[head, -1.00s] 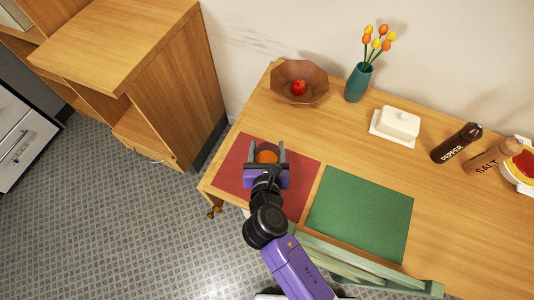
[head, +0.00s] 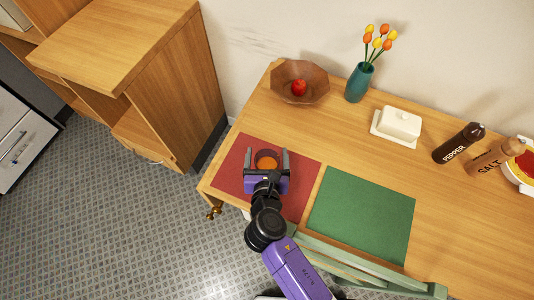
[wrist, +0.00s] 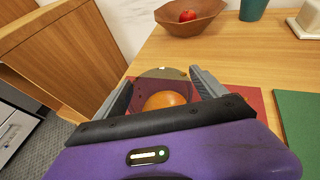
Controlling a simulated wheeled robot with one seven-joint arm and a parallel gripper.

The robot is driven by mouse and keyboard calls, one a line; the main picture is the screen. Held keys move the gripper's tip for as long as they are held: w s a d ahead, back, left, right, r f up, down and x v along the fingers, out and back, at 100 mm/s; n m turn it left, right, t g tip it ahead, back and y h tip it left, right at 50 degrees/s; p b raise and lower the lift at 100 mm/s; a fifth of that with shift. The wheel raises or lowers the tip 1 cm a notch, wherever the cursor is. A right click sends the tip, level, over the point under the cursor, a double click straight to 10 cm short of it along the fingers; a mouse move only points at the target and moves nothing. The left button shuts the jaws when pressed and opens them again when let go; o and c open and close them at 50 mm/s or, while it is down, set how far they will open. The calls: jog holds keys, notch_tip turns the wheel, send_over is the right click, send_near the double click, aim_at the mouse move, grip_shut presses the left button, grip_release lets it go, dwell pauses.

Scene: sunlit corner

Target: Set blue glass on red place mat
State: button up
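A round tinted glass (head: 267,157) with orange contents stands on the red place mat (head: 228,172), near the mat's upper middle. Its tint looks dark; I cannot make out blue. In the wrist view the glass (wrist: 165,75) shows its rim and the orange inside, and my gripper body hides its lower part. My gripper (head: 267,158) is open, with one finger on each side of the glass and a small gap on both sides. No other glass shows.
A green place mat (head: 361,213) lies to the right, with a green chair (head: 350,268) at the table's front edge. Behind are a brown bowl (head: 315,92) with a red apple, a teal vase (head: 358,84), a butter dish (head: 400,122) and a pepper mill (head: 458,144). A wooden cabinet stands left.

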jog(key=shift+r, duration=0.15)
jog(key=v, duration=1.2)
jog(key=shift+a, duration=0.15)
